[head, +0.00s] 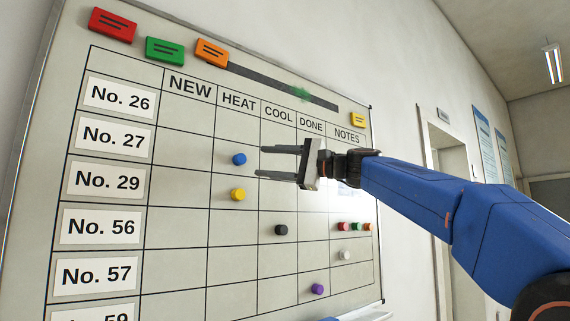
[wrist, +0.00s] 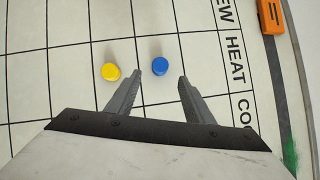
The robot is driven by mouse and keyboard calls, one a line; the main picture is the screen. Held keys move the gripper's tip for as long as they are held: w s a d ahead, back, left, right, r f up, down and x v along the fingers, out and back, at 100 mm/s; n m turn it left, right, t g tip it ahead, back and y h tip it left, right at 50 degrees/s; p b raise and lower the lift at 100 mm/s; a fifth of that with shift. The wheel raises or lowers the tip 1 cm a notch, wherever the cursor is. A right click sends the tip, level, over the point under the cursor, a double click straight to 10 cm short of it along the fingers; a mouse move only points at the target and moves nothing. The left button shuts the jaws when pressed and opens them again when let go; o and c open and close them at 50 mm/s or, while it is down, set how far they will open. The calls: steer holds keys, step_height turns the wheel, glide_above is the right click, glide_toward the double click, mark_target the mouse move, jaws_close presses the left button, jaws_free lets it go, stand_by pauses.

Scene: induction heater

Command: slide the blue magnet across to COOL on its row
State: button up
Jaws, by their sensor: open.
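The blue magnet (head: 239,159) is a small round knob on the whiteboard (head: 183,182), in the HEAT column of the No. 27 row. My gripper (head: 260,161) points at the board from the right, open and empty, its fingertips short of the magnet. In the wrist view the blue magnet (wrist: 160,66) shows just beyond the fingertips, lined up with the gap between them. The COOL heading (head: 278,114) is one column to the right of HEAT. My fingers partly cover the COOL cell of that row; no magnet shows in its visible part.
A yellow magnet (head: 237,194) sits one row below, also under HEAT; in the wrist view it (wrist: 111,72) is just left of the left finger. A black magnet (head: 281,230) is lower under COOL, a purple one (head: 317,288) under DONE. Several small magnets sit at the right.

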mark_target(245, 160)
steer(key=x, duration=0.6)
steer(key=shift+w+a, duration=0.15)
steer(key=shift+a, duration=0.15)
steer(key=c, duration=1.1)
steer(key=shift+d, duration=0.1)
steer(key=shift+w+d+r, duration=0.1)
steer(key=shift+w+d, duration=1.35)
steer(key=shift+d, duration=0.65)
steer(key=shift+w+d+r, duration=0.1)
steer(key=shift+w+d, duration=1.4)
steer(key=shift+d, duration=0.65)
steer(key=shift+w+d+r, duration=0.1)
steer(key=shift+w+d, duration=1.35)
steer(key=shift+d, duration=0.65)
steer(key=shift+f, duration=0.1)
